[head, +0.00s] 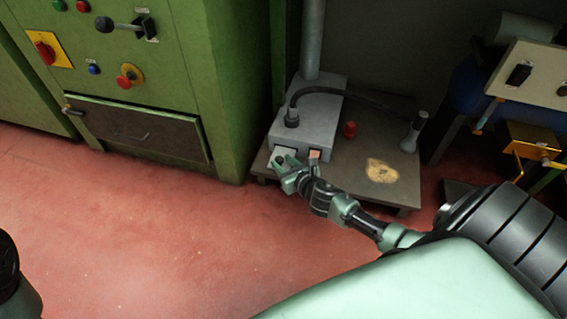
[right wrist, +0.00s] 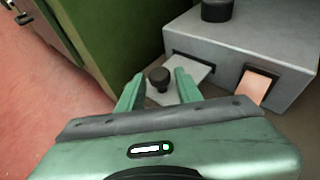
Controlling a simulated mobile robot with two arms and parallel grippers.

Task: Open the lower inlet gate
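A grey metal box (head: 312,122) stands on a low platform; it also shows in the right wrist view (right wrist: 235,45). Two slots are in its front face. A pale flat gate plate (right wrist: 196,72) sticks out of the left slot, with a black knob (right wrist: 158,76) near its outer end. An orange-tinted plate (right wrist: 256,86) shows at the right slot. My right gripper (head: 283,160) is at the pale plate, its fingers apart on either side of the knob in the right wrist view (right wrist: 158,84). Contact with the knob cannot be told. My left gripper is out of view.
The low platform (head: 346,184) also bears a red cylinder (head: 350,129), a hose nozzle (head: 413,132) and a pile of yellowish dust (head: 381,171). A green machine cabinet (head: 225,90) stands close on the left. The red floor (head: 150,225) in front is clear.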

